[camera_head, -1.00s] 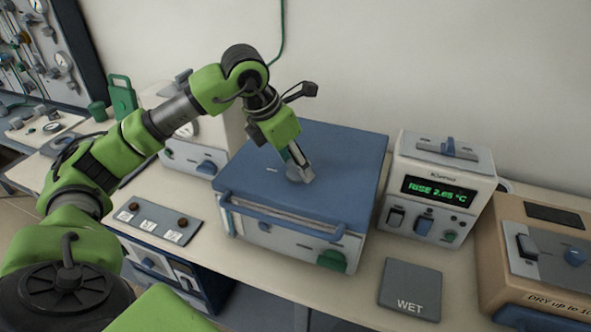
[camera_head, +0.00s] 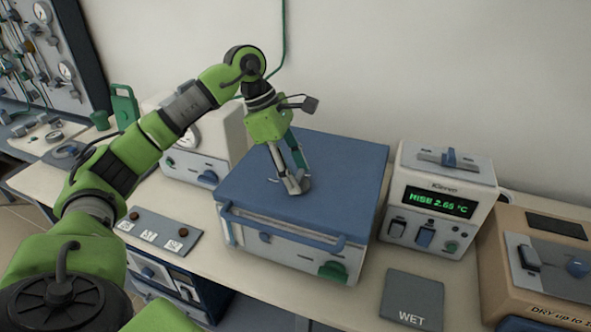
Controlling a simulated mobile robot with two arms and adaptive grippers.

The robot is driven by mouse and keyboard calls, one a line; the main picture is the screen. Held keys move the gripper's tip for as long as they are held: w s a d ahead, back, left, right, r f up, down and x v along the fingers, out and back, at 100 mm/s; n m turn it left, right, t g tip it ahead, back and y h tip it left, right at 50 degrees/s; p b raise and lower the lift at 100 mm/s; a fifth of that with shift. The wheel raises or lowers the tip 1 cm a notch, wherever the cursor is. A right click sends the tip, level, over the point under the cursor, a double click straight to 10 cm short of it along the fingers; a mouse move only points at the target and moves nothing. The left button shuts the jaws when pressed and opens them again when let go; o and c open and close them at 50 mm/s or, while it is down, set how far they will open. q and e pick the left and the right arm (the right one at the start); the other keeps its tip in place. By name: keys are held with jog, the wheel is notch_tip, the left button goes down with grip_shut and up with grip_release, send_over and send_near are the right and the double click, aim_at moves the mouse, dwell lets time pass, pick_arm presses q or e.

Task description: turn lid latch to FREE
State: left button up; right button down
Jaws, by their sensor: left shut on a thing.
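The blue lid (camera_head: 340,165) lies closed on the white box-shaped unit (camera_head: 290,255) in the middle of the bench. A long blue bar handle (camera_head: 280,228) runs along its front edge. My left gripper (camera_head: 294,188) points down at the top of the lid, its fingers shut on a small grey latch (camera_head: 304,184) there. The fingers hide most of the latch, and I cannot read any marking beside it. My right gripper is not in view.
A controller with a green display (camera_head: 440,200) stands right of the unit, and a tan appliance (camera_head: 545,260) stands farther right. A grey WET pad (camera_head: 412,297) lies in front. A plate with labels and knobs (camera_head: 160,232) lies left.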

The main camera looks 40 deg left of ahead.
pick_arm(q)
jog(key=shift+m, duration=0.6)
jog(key=shift+g, duration=0.3)
jog(key=o, duration=1.1)
jog(key=v, duration=1.2)
